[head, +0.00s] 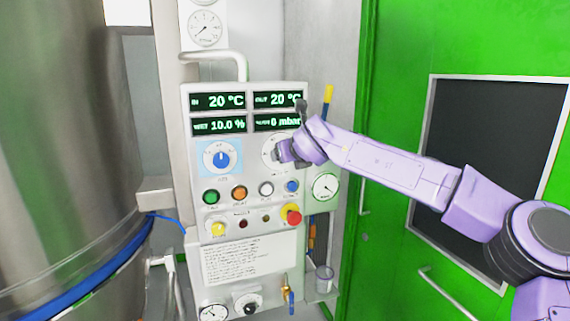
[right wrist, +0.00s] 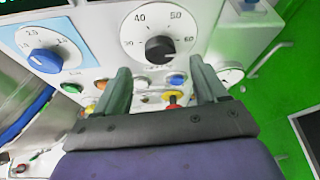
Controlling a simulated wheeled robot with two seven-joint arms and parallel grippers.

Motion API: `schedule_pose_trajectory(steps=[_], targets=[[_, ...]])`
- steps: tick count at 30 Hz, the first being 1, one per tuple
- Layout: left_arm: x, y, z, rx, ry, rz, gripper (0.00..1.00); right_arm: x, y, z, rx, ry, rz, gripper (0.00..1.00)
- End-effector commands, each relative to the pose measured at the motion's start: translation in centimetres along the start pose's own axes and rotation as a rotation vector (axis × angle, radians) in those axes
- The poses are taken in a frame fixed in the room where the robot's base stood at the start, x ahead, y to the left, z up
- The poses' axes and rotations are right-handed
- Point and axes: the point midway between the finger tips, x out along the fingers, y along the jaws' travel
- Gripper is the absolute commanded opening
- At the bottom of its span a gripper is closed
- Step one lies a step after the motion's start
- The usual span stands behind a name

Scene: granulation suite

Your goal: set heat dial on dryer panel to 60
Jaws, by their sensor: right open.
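The dryer panel (head: 246,180) stands upright in the head view, with lit readouts across its top. The heat dial (head: 267,147) is its right-hand dial, partly hidden there by my right gripper (head: 284,152). In the right wrist view the heat dial has a white face (right wrist: 132,27) with a scale whose 40, 50 and 60 can be read. Its black knob (right wrist: 159,49) is in the middle; I cannot tell its exact setting. My right gripper (right wrist: 163,80) is open, its two fingers apart below the knob in that view, with nothing between them. My left gripper is not in view.
A blue-knobbed dial (head: 221,158) sits left of the heat dial. Several coloured buttons (head: 239,193) and a red knob (head: 292,214) lie below. A steel vessel (head: 60,150) stands left, and a green door (head: 400,60) is on the right.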

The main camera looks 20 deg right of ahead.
Motion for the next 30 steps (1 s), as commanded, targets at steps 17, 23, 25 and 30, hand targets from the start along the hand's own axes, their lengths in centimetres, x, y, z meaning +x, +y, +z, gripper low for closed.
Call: schedule_pose_trajectory(steps=[17,23,25,30], targets=[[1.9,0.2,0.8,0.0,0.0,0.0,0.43,-4.8,0.0,-0.1,0.001,0.002,-0.001,0.72],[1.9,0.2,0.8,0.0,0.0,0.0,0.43,-4.7,-0.1,0.0,-0.037,0.0,-0.006,0.72],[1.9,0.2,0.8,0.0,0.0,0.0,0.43,-4.3,0.8,-1.3,-0.218,-0.016,-0.047,0.72],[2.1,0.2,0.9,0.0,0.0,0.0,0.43,0.4,6.3,-13.6,-0.79,0.078,-0.102,0.72]])
